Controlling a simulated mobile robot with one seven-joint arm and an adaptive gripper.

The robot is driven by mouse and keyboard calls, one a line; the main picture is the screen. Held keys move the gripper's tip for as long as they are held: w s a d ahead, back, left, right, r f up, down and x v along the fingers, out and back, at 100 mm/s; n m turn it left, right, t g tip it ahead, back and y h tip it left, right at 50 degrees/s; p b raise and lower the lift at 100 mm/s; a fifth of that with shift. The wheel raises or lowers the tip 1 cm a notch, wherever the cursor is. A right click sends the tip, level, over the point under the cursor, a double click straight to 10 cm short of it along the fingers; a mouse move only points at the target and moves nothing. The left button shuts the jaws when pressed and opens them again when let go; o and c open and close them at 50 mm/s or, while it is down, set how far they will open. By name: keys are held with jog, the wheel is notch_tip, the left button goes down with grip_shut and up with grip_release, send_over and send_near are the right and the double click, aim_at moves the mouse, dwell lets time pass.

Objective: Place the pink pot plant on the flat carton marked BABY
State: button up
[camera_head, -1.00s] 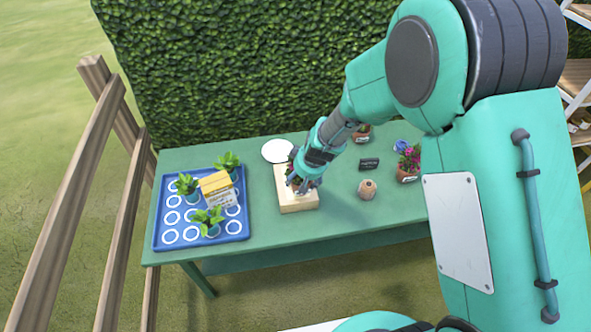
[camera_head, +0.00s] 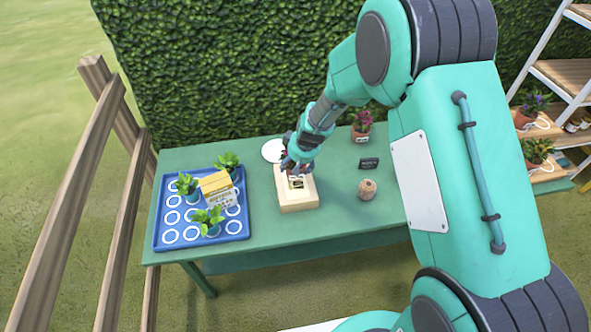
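The flat carton (camera_head: 300,202) is a pale, low box near the middle of the green table. Dark marking shows on its top, too small to read. My gripper (camera_head: 290,166) is over the carton's back part, pointing down. A dark bit with a hint of pink shows beside and behind the fingers, mostly hidden; I cannot tell whether it is a plant standing on the carton or held. The fingers are too small to show open or shut. A pot plant with pink flowers (camera_head: 361,124) stands at the back of the table, right of the gripper.
A blue tray (camera_head: 160,238) with several green plants and a yellow-topped box (camera_head: 216,186) is at left. A white disc (camera_head: 272,150), a small dark sign (camera_head: 369,163) and a round brown object (camera_head: 367,189) are on the table. Shelves with potted plants (camera_head: 537,150) stand right.

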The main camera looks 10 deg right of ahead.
jog(key=shift+f+b, duration=0.5)
jog(key=shift+f, duration=1.2)
jog(key=shift+f, duration=0.1)
jog(key=o, duration=1.6)
jog(key=shift+c, duration=0.2)
jog(key=shift+s+r, duration=0.1)
jog(key=shift+r, duration=0.4)
jog(key=p+v, duration=0.2)
jog(key=v, duration=0.9)
jog(key=shift+s+r, duration=0.1)
jog(key=shift+s, duration=0.05)
